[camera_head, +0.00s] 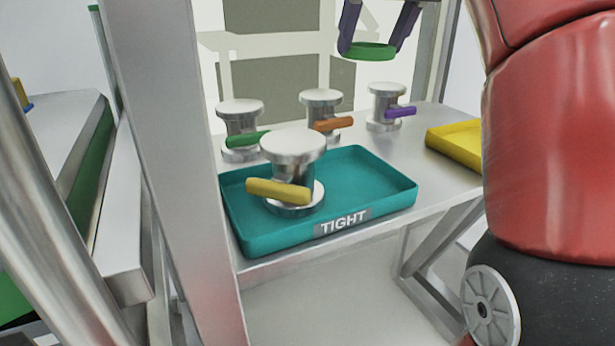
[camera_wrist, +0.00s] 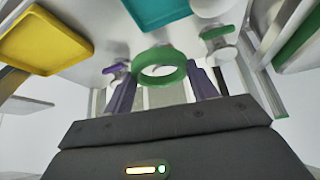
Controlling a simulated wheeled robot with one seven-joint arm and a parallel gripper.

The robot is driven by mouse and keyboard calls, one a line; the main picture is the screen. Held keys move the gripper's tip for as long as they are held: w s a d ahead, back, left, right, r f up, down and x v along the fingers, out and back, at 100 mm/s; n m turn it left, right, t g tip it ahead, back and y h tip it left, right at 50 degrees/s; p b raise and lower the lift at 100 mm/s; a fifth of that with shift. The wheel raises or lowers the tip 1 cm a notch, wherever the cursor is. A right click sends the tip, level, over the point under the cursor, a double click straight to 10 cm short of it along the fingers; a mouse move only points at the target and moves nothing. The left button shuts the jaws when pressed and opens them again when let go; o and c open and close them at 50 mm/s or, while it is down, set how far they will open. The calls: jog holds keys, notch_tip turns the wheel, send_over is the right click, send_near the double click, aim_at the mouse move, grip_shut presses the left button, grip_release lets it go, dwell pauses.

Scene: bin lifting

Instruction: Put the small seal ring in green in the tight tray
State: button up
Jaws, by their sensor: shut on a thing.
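A green seal ring (camera_head: 370,52) is held between the two purple fingers of my gripper (camera_head: 376,42), raised above the table at the top of the head view. The green ring (camera_wrist: 159,66) also shows in the wrist view between the fingertips of my gripper (camera_wrist: 160,76). The teal tray (camera_head: 395,205) labelled TIGHT stands on the table below and in front of the ring. A silver valve-like part with a yellow handle (camera_head: 278,191) stands in this tray. The tray (camera_wrist: 157,12) shows at the top of the wrist view.
Silver parts with a green handle (camera_head: 245,139), an orange handle (camera_head: 334,124) and a purple handle (camera_head: 401,112) stand behind the tray. A yellow tray (camera_head: 458,139) lies to the right. A metal post (camera_head: 175,150) rises at left. The right part of the teal tray is clear.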

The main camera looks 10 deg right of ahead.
aim_at(354, 183)
jog(key=shift+w+f, duration=0.1)
jog(key=shift+w, duration=0.15)
notch_tip(354, 183, down, 20)
jog(key=b, duration=0.3)
jog(key=shift+s+b, duration=0.1)
jog(key=shift+b, duration=0.2)
jog(key=shift+c, duration=0.2)
jog(key=o, duration=1)
